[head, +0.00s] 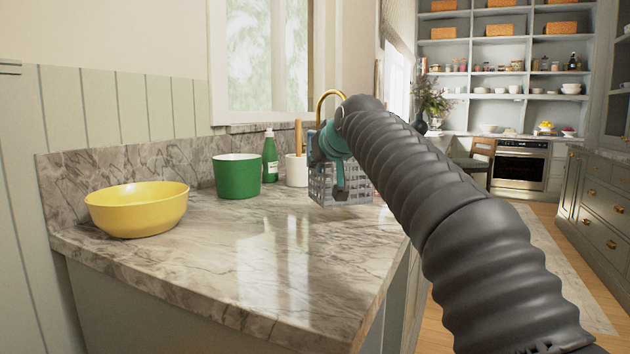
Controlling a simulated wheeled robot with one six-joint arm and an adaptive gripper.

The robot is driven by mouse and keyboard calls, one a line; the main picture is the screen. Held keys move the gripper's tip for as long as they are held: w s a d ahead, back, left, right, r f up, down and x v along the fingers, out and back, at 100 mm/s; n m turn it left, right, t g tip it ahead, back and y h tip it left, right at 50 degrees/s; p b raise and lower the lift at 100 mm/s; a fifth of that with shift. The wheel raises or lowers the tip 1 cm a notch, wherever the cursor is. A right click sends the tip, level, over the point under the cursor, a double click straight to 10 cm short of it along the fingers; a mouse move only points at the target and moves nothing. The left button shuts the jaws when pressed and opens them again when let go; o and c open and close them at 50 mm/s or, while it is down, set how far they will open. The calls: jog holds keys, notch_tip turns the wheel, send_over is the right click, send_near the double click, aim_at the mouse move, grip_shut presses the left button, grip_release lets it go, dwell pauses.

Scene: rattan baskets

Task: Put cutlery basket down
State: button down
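The cutlery basket, a grey lattice-walled box (358,190), is upright at the far right part of the marble counter (250,255). I cannot tell whether its base touches the counter or hangs just above it. My gripper (340,190), teal, overlaps the near side of the basket, with its finger pointing down in front of the lattice. My gripper and arm hide the basket's top and part of its right side. The view does not show whether the fingers are closed on the basket.
A yellow bowl (137,212), a green pot (237,178), a green soap bottle (270,158) and a white crock (296,172) stand left of the basket. A gold faucet (328,96) rises behind it. The counter's front middle is bare.

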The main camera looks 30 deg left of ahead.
aim_at(318, 178)
notch_tip(318, 178, down, 4)
jog(key=b, duration=0.3)
jog(key=shift+f, duration=0.15)
jog(key=c, duration=1.3)
grip_release()
jog(key=b+v, duration=0.1)
jog(key=v, duration=1.1)
jog(key=shift+b, duration=0.3)
